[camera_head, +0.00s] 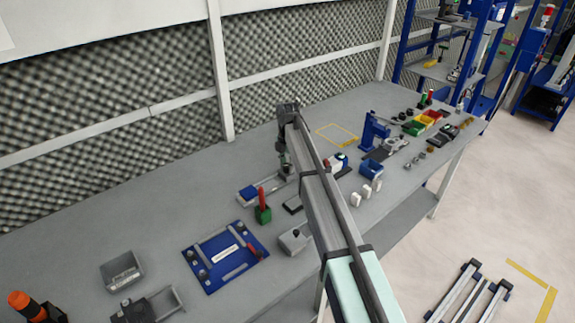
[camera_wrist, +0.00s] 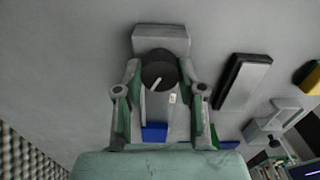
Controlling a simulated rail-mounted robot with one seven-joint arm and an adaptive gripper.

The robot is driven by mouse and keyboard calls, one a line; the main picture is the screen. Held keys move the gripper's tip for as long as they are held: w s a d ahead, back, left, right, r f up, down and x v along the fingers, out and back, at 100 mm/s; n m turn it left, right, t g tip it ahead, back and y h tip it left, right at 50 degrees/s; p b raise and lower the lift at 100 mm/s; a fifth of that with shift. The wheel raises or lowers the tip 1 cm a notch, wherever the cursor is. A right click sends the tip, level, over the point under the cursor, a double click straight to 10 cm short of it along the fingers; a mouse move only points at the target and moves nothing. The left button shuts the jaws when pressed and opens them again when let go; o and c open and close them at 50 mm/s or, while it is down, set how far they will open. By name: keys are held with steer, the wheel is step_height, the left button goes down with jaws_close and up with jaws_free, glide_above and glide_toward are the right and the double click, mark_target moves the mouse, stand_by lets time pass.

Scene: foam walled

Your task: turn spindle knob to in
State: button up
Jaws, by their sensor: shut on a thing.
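The spindle knob (camera_wrist: 158,74) is a dark round knob with a white pointer line, seen from above in the wrist view. The line slants up to the right. It sits at the front of a grey block (camera_wrist: 161,38). My gripper (camera_wrist: 160,78) has one finger on each side of the knob and is shut on it. A small pale label (camera_wrist: 172,99) shows below the knob, its marking too small to read. In the head view my gripper (camera_head: 285,160) points down at the bench, and my arm hides much of this spot.
On the grey bench (camera_head: 180,215), a green block with a red handle (camera_head: 263,208) and a blue fixture board (camera_head: 225,255) lie nearby. A blue press (camera_head: 373,132) stands farther right. The bench toward the wall is clear.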

steer(key=n, duration=0.5)
steer(key=shift+s, duration=0.1)
steer(key=shift+n, duration=0.3)
stand_by(0.4)
steer(key=o, duration=1.1)
steer(key=shift+o, duration=0.2)
step_height(320, 180, up, 12)
